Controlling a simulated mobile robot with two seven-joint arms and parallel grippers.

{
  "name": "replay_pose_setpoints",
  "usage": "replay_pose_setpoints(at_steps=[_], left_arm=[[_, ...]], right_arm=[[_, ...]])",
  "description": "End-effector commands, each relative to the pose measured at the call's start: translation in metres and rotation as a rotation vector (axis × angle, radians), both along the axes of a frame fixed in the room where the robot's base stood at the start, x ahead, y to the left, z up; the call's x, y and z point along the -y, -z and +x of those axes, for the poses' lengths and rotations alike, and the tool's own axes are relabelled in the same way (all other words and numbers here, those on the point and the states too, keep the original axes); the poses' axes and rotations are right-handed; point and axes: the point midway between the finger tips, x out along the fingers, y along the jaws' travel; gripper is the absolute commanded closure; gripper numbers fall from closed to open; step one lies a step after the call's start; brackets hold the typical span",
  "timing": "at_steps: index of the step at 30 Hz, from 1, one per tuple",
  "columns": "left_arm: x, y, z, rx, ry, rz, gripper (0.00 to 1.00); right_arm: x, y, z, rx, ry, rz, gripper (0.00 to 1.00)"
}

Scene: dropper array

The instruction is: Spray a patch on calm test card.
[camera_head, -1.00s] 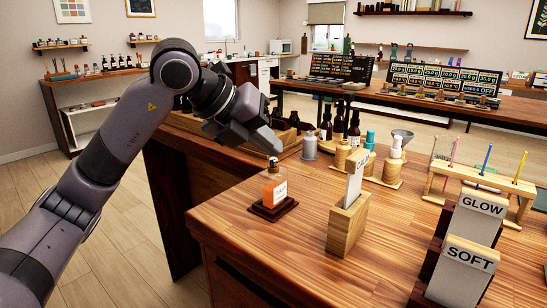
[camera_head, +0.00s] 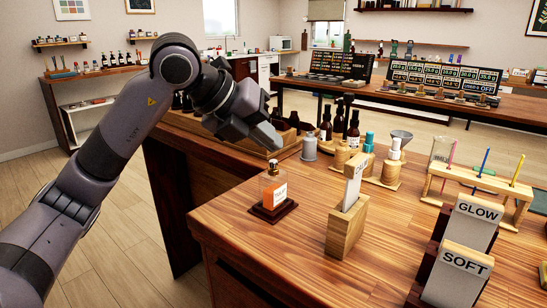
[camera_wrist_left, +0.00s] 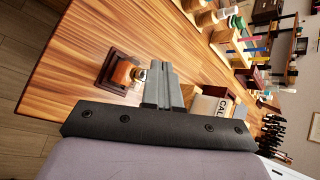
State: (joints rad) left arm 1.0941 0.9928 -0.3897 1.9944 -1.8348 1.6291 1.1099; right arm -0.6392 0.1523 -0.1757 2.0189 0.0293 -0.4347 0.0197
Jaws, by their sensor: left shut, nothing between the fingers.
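My left gripper (camera_head: 272,142) is shut and empty, in the air above and behind the spray bottle. In the left wrist view its closed fingers (camera_wrist_left: 163,86) point across the table. The small glass bottle (camera_head: 274,190), with a dark cap and a white label, stands upright on a dark square base (camera_head: 273,211) near the table's left edge. It also shows in the left wrist view (camera_wrist_left: 122,72), beside the fingers and apart from them. A pale card (camera_head: 354,180) stands in a wooden block (camera_head: 346,228) to its right.
Cards marked GLOW (camera_head: 478,212) and SOFT (camera_head: 464,263) stand in holders at the right front. The table between bottle and front edge is clear.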

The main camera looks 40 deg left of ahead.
Motion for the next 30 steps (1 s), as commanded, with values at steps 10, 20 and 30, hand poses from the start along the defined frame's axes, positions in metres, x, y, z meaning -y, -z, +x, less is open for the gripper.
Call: replay_pose_setpoints(at_steps=[10, 20, 30], left_arm=[[0.000, -0.038, 0.000, 0.001, -0.001, 0.000, 1.00], [0.000, -0.060, 0.000, 0.000, -0.001, 0.001, 1.00], [0.000, -0.058, 0.000, 0.000, 0.000, 0.000, 1.00]], right_arm=[[-0.001, -0.034, 0.000, 0.000, 0.001, 0.003, 0.57], [-0.002, -0.054, 0.000, -0.001, 0.001, 0.004, 0.57], [-0.002, -0.053, 0.000, -0.001, 0.001, 0.004, 0.57]])
